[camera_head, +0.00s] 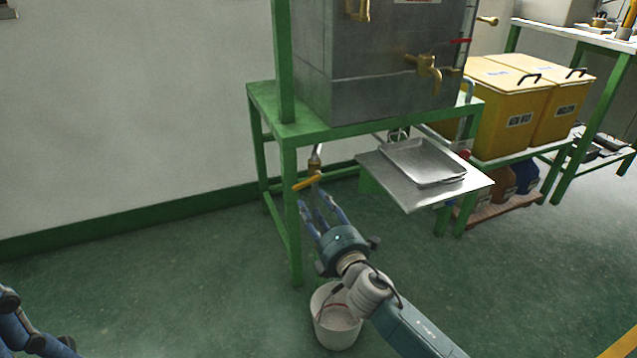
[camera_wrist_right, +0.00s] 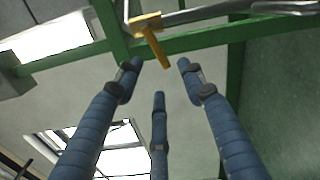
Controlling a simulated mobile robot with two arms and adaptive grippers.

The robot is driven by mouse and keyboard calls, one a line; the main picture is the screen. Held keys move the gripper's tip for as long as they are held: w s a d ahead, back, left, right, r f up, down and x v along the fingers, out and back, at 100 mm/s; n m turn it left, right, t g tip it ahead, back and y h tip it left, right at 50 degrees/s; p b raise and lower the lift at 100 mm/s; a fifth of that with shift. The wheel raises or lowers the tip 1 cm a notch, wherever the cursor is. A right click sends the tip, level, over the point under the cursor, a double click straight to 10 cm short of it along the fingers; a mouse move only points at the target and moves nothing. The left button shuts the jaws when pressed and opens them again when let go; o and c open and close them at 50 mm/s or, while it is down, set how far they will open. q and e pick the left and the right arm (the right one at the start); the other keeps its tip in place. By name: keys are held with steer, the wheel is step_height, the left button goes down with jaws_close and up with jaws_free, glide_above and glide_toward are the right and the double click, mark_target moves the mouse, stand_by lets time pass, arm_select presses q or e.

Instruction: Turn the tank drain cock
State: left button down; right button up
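The tank drain cock (camera_head: 315,166) hangs under the grey tank (camera_head: 380,55), with a yellow handle (camera_head: 308,182) pointing left and slightly down. In the right wrist view the yellow handle (camera_wrist_right: 154,42) lies just beyond my fingertips. My right gripper (camera_head: 318,203) is just below the handle, its blue fingers spread and pointing up at it. The fingers are open, and I see no contact with the handle. My left gripper (camera_head: 30,330) is only partly in view at the lower left corner; its finger state cannot be told.
A white bucket (camera_head: 335,318) stands on the floor below my right arm. The green stand's front leg (camera_head: 291,220) is close left of my right gripper. A shelf (camera_head: 410,195) with metal trays (camera_head: 425,162) juts out to the right. Yellow bins (camera_head: 515,110) stand farther right.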

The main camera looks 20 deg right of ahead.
mark_target(302, 185)
steer(key=w+b, duration=0.1)
steer(key=w, duration=0.2)
steer(key=w+b, duration=0.1)
steer(key=w, duration=0.5)
steer(key=shift+a+b, duration=0.25)
steer(key=shift+b, duration=0.15)
steer(key=shift+w+r, duration=0.1)
steer(key=shift+w, duration=0.7)
steer(key=shift+c, duration=0.5)
jaws_close()
